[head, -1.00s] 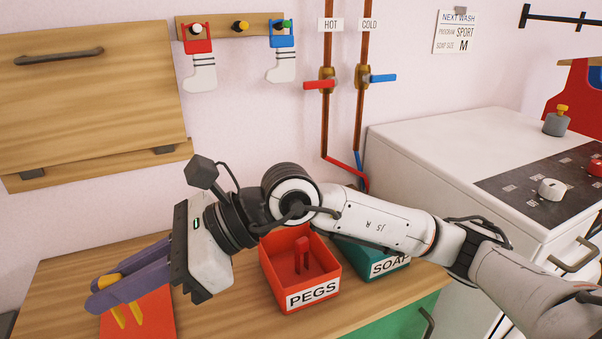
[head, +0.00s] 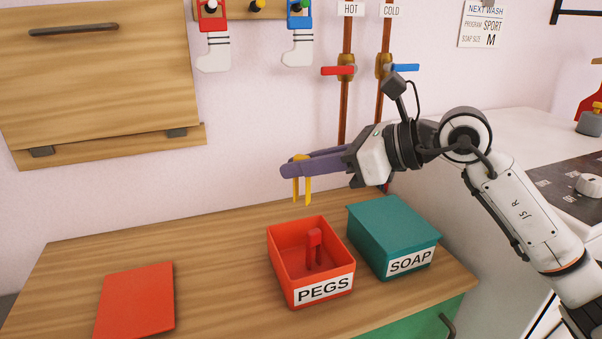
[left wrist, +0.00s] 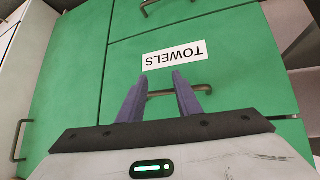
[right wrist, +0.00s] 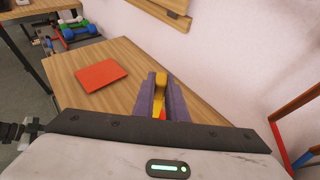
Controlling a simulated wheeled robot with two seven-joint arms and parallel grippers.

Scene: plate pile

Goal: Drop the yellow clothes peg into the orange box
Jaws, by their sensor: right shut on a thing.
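The yellow clothes peg (head: 302,190) hangs prongs down between the purple fingers of my right gripper (head: 290,167), which is shut on it. It is held in the air above the orange box (head: 321,290), which is labelled PEGS. A red peg (head: 314,250) stands inside that box. In the right wrist view the yellow peg (right wrist: 160,80) shows between the fingertips (right wrist: 159,82), with a bit of orange-red below it. My left gripper (left wrist: 160,80) shows only in the left wrist view, open and empty before a green drawer front labelled TOWELS.
A teal SOAP box (head: 390,235) stands right beside the orange box. An orange-red flat sheet (head: 135,302) lies on the wooden counter (head: 215,260) to the left, with clear counter between. Pipes with red and blue taps run up the wall behind.

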